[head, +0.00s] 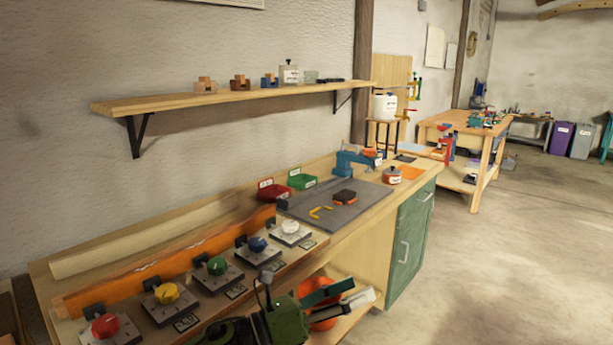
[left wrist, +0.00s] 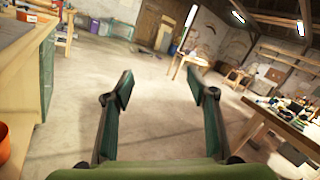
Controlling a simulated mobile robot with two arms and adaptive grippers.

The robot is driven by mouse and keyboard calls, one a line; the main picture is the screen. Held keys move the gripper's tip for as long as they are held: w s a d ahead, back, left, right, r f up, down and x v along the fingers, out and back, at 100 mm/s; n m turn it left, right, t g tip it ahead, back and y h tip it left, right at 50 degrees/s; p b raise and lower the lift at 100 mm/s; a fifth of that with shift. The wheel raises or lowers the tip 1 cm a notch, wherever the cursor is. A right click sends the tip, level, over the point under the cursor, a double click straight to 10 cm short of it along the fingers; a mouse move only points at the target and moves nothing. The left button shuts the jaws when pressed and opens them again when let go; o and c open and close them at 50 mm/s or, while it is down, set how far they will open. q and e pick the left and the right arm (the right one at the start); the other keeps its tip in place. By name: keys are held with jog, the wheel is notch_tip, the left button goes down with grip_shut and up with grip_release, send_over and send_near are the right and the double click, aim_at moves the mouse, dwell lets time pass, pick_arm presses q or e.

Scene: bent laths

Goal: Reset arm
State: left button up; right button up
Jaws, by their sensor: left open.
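My left gripper (head: 345,297) is in the lower middle of the head view, in front of the near workbench's front edge. Its two green fingers are spread apart with nothing between them. In the left wrist view the same gripper (left wrist: 165,92) points out over the open floor, its fingers wide apart and empty. My right gripper shows in neither view.
The workbench (head: 365,213) carries a row of coloured knobs, including a red knob (head: 105,325), and a grey mat (head: 345,217). An orange bowl (head: 322,318) sits below, partly hidden by my gripper. A wall shelf (head: 215,98) hangs above. The floor (head: 500,260) at right is clear.

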pick_arm(q)
jog(key=s+a+f+n+t+y, duration=0.25)
jog(key=a+f+n+y, duration=0.55)
jog(key=n, duration=0.7)
jog(key=s+a+f+n+t+y, duration=0.1)
jog(key=a+f+n+t+y, duration=0.3)
jog(key=a+f+n+y, duration=0.85)
jog(key=s+a+f+n+g+h, duration=0.1)
jog(key=s+a+f+n+g, duration=0.3)
jog(key=s, duration=0.6)
jog(key=s+a+f+n+g+h, duration=0.1)
jog(key=s+a+f+n+g, duration=0.15)
jog(key=s+n, duration=0.5)
jog(key=s+a+f+n+g+h, duration=0.15)
jog(key=s+n+g, duration=0.25)
jog(key=s, duration=0.7)
notch_tip(320, 180, down, 26)
jog(key=s+f+g+y, duration=0.1)
jog(key=s, duration=0.1)
jog(key=s+a+f, duration=0.1)
jog(key=s+f, duration=0.6)
jog(key=s, duration=0.1)
jog(key=s+a+f+m+g+p, duration=0.1)
jog(key=s+a+f, duration=0.1)
jog(key=s+f, duration=0.5)
jog(key=shift+s+a+f, duration=0.25)
jog(key=shift+s+f, duration=0.05)
jog(key=shift+s, duration=0.8)
